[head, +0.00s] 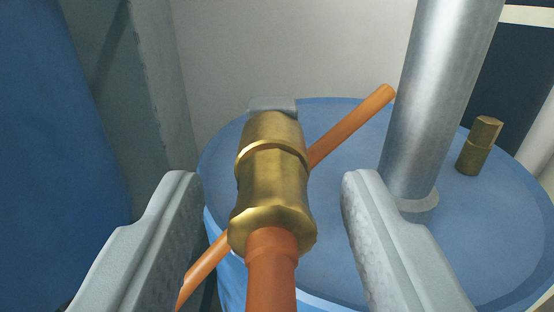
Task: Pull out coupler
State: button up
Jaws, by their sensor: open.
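The brass coupler (272,185) is in the middle of the head view, with a hexagonal collar at its near end. An orange pipe (271,272) runs from its near end toward me. My gripper (266,190) is open, with one grey finger on each side of the coupler. A gap shows between each finger and the brass, and nothing is held. The coupler's far end meets a small grey block (273,104); how they join is hidden.
A blue round platform (480,240) lies behind and below the coupler. A thick metal post (430,100) rises from it at right. A small brass fitting (478,147) stands beyond the post. An orange rod (352,125) slants behind the coupler. A blue-grey panel stands at left.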

dwell(0.9)
grip_shut()
jog(key=shift+s, duration=2.9)
jog(key=shift+r, duration=0.15)
notch_tip(320, 180, up, 7)
dwell(0.4)
